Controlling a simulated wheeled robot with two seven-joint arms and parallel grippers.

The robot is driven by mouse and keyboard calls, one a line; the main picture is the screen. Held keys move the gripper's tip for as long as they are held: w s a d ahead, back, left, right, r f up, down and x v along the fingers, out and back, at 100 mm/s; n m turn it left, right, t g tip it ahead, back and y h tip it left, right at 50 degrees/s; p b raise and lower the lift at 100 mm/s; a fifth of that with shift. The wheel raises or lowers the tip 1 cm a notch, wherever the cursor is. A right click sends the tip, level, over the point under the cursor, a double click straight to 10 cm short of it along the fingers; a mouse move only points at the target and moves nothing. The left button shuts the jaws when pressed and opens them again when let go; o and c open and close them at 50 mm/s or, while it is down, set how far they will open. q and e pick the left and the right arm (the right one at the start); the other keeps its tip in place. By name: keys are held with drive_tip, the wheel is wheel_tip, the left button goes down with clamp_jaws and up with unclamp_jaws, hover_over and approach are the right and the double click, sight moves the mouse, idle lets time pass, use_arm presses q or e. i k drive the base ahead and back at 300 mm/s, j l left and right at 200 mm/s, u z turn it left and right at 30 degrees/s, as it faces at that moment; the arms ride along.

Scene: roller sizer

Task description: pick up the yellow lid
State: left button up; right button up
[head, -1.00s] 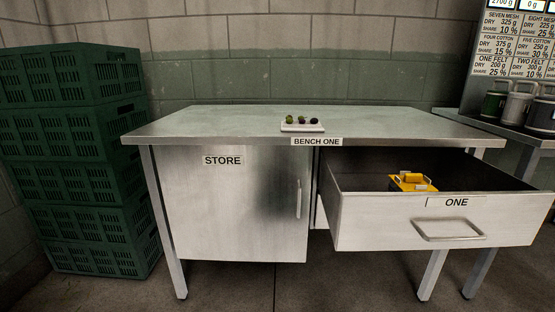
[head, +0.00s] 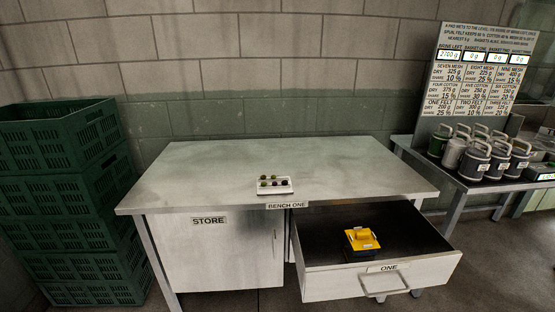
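The yellow lid (head: 362,238) is in the open drawer labelled ONE (head: 414,275), at the right of the bench. It is a flat yellow piece with a raised handle-like bar, and it sits on top of a darker object whose side shows only a little. I cannot tell whether the lid is fastened to it. Neither of my grippers is in the head view.
The STORE door (head: 230,255) is shut. Green crates (head: 62,185) are stacked at left. Several lidded canisters (head: 474,161) stand on a table at right, below a sign (head: 485,75).

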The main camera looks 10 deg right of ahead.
sight(360, 238)
drive_tip(key=z, duration=1.2)
drive_tip(key=l, duration=0.1)
drive_tip(key=i+u, duration=0.05)
